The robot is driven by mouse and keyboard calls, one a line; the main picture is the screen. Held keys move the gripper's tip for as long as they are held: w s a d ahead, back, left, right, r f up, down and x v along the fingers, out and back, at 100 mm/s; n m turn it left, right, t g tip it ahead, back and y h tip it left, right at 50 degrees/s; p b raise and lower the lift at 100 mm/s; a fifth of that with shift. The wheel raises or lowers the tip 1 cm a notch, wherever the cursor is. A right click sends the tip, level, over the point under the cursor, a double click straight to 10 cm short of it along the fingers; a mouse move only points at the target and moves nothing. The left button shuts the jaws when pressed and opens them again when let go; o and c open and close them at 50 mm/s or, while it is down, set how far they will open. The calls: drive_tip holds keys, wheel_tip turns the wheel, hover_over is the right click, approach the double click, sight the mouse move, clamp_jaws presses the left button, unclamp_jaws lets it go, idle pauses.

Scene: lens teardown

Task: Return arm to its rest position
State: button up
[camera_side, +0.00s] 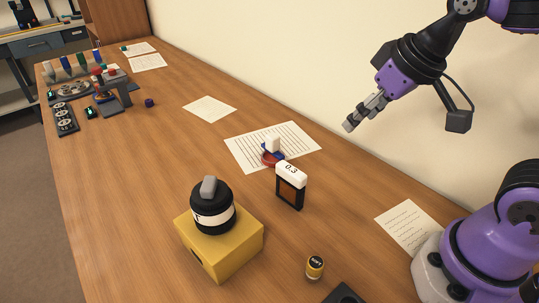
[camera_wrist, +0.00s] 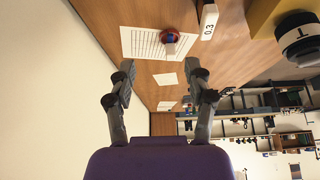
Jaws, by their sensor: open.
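My gripper (camera_side: 364,112) hangs in the air above the back edge of the table, near the pale wall, at the upper right of the side view. In the wrist view my gripper (camera_wrist: 161,85) shows two grey fingers spread apart with nothing between them. The arm is raised and bent, clear of the table and its objects.
A yellow block (camera_side: 228,250) bears a black and white lens-like part (camera_side: 212,207). Parts crowd the far left.

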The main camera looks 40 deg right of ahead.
drive_tip(key=s, duration=0.1)
drive_tip(key=s+f, duration=0.1)
drive_tip(key=s, duration=0.1)
drive_tip(key=shift+s+d, duration=0.15)
drive_tip(key=shift+s, duration=0.05)
